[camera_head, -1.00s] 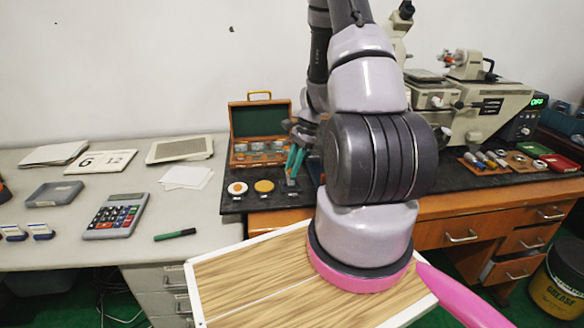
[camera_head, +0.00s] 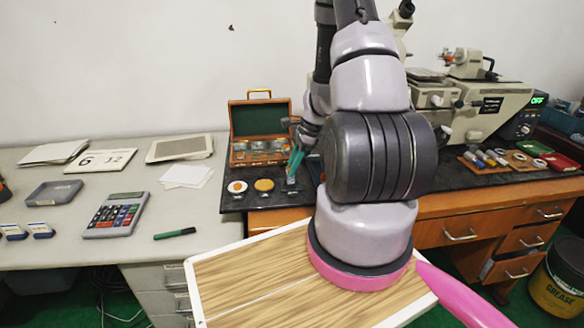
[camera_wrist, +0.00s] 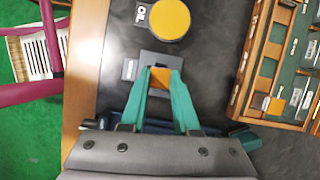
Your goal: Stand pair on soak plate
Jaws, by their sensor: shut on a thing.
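My gripper (camera_wrist: 160,88), with teal fingers, is shut on a small orange block (camera_wrist: 160,77). I cannot tell whether this is one piece or a pair. It is over a square grey plate (camera_wrist: 163,59), likely the soak plate, on the dark mat. A small label (camera_wrist: 129,70) beside the plate is too small to read. I cannot tell whether the block touches the plate. In the head view my gripper (camera_head: 295,163) is above the mat, near the mat's front edge, partly beside my arm.
A yellow disc (camera_wrist: 170,19) labelled OIL lies beyond the plate. A white-rimmed disc (camera_head: 237,187) lies left of it in the head view. An open wooden case (camera_head: 259,135) with compartments stands behind. The mat's front edge is close. A microscope (camera_head: 470,105) stands at right.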

